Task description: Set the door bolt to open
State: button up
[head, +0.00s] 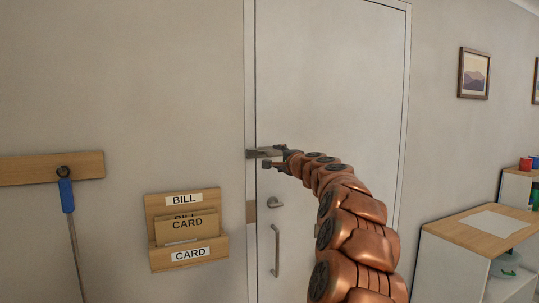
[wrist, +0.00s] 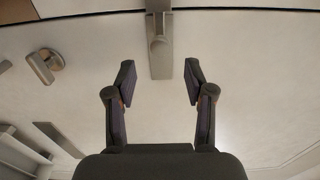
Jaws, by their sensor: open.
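The white door (head: 330,95) is closed in its frame in the head view. The grey metal door bolt (head: 262,152) lies level across the door's left edge, partly hidden by my gripper. In the wrist view the bolt (wrist: 160,62) runs down from the top edge and has a rounded knob on it. My gripper (head: 281,160) is close to the bolt's right end. In the wrist view my gripper (wrist: 159,77) is open, with one finger either side of the bolt's near end and clear gaps to both. Nothing is between the fingers except the view of the door and bolt.
Below the bolt are a lever handle (head: 274,203) and a long pull handle (head: 276,250). A wooden letter holder (head: 157,232) hangs on the wall at left, beside a blue-handled tool (head: 66,195) on a wooden rail. A cabinet (head: 452,265) stands at right.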

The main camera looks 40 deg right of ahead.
aim_at(270, 154)
jog(key=shift+p+x, duration=1.35)
jog(key=shift+x, duration=1.85)
jog(key=shift+w, duration=0.35)
grip_shut()
